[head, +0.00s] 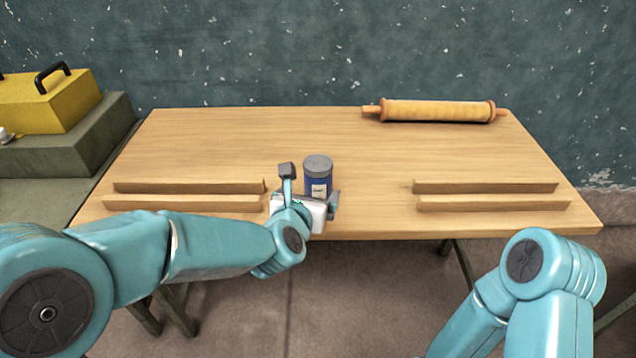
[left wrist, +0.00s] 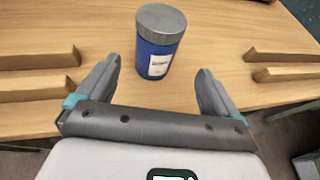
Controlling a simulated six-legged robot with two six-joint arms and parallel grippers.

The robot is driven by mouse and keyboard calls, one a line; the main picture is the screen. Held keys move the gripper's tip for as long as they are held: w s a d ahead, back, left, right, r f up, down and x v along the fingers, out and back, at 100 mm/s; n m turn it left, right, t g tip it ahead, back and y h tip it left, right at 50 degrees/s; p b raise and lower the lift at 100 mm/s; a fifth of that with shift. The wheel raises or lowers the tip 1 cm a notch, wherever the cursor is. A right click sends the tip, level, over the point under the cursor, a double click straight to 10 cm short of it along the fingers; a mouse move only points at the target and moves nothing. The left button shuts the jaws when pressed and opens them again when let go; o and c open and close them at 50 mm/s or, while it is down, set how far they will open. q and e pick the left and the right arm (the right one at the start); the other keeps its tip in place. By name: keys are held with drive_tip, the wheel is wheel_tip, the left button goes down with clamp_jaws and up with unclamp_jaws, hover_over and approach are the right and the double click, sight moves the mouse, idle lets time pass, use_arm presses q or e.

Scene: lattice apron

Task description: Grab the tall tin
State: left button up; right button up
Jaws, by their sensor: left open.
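The tall tin (head: 318,177) is blue with a grey lid and a white label. It stands upright on the wooden table, near the middle of its front part. In the left wrist view the tin (left wrist: 159,48) stands just ahead of the fingers and roughly centred between them. My left gripper (head: 311,184) is at the front side of the tin, and it also shows in the left wrist view (left wrist: 157,86) with its fingers spread wide and nothing between the fingertips. The tin's lower part is hidden by the gripper in the head view. My right gripper is out of view.
Pairs of wooden rails lie on the table (head: 230,140) to the left (head: 188,187) and right (head: 486,187) of the tin. A rolling-pin-like roll (head: 437,111) lies at the back right. A yellow toolbox (head: 45,100) stands at the far left. The table's middle is clear.

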sight(317, 185)
use_arm(q)
drive_tip(key=x, duration=0.3)
drive_tip(key=shift+w+f, duration=0.15)
drive_tip(key=shift+w, duration=0.2)
drive_tip(key=x, duration=0.1)
drive_tip(key=p+x, duration=0.1)
drive_tip(key=x, duration=0.1)
drive_tip(key=r+p+x, duration=0.1)
drive_tip(key=x, duration=0.1)
drive_tip(key=shift+w+f, duration=0.15)
drive_tip(key=shift+w, duration=0.25)
drive_tip(key=c, duration=1.1)
